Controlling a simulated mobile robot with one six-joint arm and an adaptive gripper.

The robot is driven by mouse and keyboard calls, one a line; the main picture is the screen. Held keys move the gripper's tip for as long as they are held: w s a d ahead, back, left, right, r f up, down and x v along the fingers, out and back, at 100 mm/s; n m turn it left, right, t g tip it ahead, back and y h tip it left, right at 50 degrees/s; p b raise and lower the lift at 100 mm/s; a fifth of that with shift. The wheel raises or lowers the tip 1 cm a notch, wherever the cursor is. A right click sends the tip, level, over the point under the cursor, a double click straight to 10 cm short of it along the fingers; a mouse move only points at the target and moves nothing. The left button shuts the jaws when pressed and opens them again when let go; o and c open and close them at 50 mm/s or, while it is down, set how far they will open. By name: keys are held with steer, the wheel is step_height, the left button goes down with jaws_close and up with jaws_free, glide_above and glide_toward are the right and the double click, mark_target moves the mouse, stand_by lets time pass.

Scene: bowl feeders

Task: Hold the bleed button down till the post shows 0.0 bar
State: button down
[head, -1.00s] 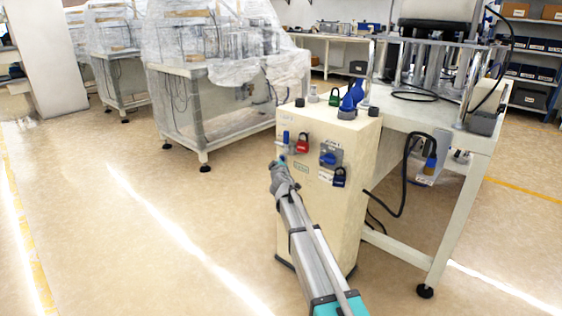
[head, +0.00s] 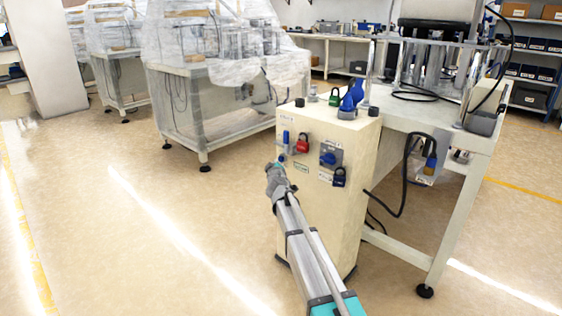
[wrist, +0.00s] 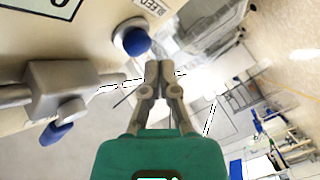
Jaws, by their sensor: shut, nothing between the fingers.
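The cream post (head: 322,215) stands at the middle of the head view. The bleed button is a round blue cap (wrist: 134,41) beside a BLEED label (wrist: 150,7) in the wrist view. My gripper (wrist: 158,68) is shut and empty, its fingertips just below and right of the button in the wrist view. I see no clear contact between them. In the head view my gripper (head: 279,163) is at the post's left front edge. A framed display (wrist: 42,6) is cut off at the wrist view's top left; its reading cannot be made out.
A grey fitting with a blue lever (wrist: 57,132) sticks out left of my fingers. A bench (head: 445,180) stands at right. Floor at left is clear.

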steer(key=shift+s, duration=0.1)
steer(key=shift+s+a, duration=1.55)
steer(key=shift+s, duration=0.3)
steer(key=s+d+f+m+g+h+p, duration=0.1)
steer(key=s+d+m+g+h+p, duration=0.15)
steer(key=s+d, duration=0.4)
steer(key=s+d+f+m+g+h+p, duration=0.1)
steer(key=s+d+f+m+g+h, duration=0.2)
steer(key=d, duration=0.7)
steer(key=s+d+m+g+h+p, duration=0.2)
steer(key=s+d+m, duration=0.25)
steer(key=d, duration=0.35)
steer(key=s+d+g+y+p, duration=0.1)
steer(key=s+g+y+p, duration=0.15)
steer(key=s, duration=0.65)
steer(key=s+d+f+m+g+y+p, duration=0.15)
steer(key=s+g, duration=0.25)
steer(key=s, duration=0.4)
steer(key=s+d+g+y+p, duration=0.1)
steer(key=s+d+g+p, duration=0.15)
steer(key=s, duration=0.65)
step_height(320, 180, up, 37)
steer(key=p, duration=3.6)
steer(key=shift+w+a+p, duration=0.2)
steer(key=shift+a+p, duration=0.15)
steer(key=shift+p, duration=0.05)
